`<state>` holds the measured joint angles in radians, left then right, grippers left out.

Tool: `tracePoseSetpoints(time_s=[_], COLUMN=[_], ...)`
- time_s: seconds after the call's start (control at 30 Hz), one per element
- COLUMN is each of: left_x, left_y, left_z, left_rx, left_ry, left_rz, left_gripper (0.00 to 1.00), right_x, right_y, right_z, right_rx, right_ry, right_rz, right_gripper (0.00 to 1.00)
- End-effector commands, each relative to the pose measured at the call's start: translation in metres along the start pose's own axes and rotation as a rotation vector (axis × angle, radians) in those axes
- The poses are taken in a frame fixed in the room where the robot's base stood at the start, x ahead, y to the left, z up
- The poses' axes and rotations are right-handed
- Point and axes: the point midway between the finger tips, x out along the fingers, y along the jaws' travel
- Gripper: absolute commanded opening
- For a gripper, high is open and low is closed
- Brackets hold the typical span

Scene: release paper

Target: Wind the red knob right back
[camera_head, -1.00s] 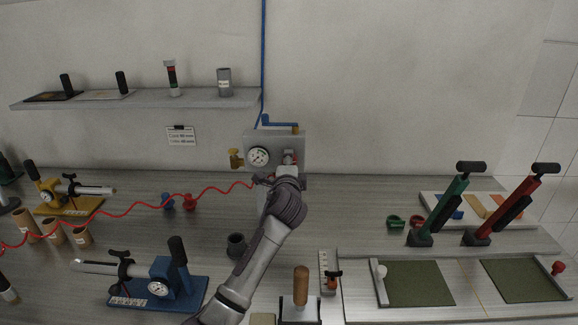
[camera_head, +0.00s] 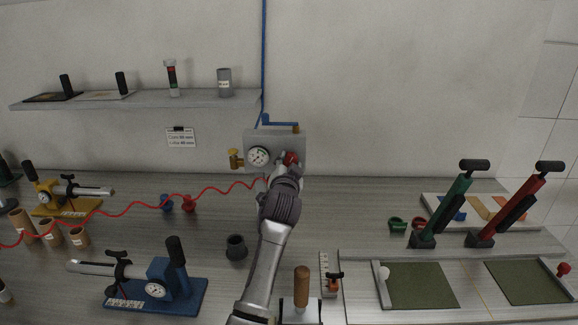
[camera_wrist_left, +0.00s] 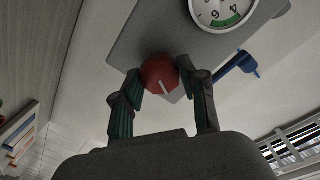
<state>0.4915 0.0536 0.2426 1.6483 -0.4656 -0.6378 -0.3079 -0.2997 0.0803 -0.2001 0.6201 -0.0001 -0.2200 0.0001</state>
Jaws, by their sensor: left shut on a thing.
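The red knob (camera_head: 291,158) sits on the front of the grey wall panel, to the right of the round gauge (camera_head: 258,156). In the left wrist view the red knob (camera_wrist_left: 159,75) has a pale pointer line on its face. My left gripper (camera_wrist_left: 163,84) is shut on it, one finger on each side. In the head view my left gripper (camera_head: 286,172) reaches up to the panel and partly covers the area below the knob. The gauge also shows in the left wrist view (camera_wrist_left: 222,8), cut by the frame edge. My right gripper is not in view.
The grey panel (camera_head: 283,139) also carries a brass fitting (camera_head: 236,159) on its left and a blue lever (camera_head: 279,122) on top. A red coiled hose (camera_head: 130,210) runs left from the panel. A blue press (camera_head: 160,283) and a dark cup (camera_head: 236,247) stand on the bench.

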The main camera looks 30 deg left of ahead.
Motion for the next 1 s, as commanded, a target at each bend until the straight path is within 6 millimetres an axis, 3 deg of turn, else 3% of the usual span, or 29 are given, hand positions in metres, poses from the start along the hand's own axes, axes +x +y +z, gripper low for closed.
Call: tracePoseSetpoints(time_s=[0.3, 0.87, 0.9, 1.0], left_x=[0.0000, 0.0001, 0.0001, 0.0001], left_y=[0.0002, -0.0005, -0.0005, -0.0005], left_z=[-0.0002, -0.0008, -0.0009, -0.0008], left_rx=[-0.138, -0.168, -0.168, -0.168], left_ry=[0.008, 0.011, 0.011, 0.011], left_rz=[0.001, 0.000, 0.000, 0.000], left_gripper=[0.07, 0.07, 0.44, 0.61], right_x=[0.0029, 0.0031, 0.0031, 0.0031], right_y=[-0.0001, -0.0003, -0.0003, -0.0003], right_z=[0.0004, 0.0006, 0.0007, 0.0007], right_rx=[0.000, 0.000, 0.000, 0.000], right_ry=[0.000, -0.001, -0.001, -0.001], right_rz=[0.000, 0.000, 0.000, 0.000], right_gripper=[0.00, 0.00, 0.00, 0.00])
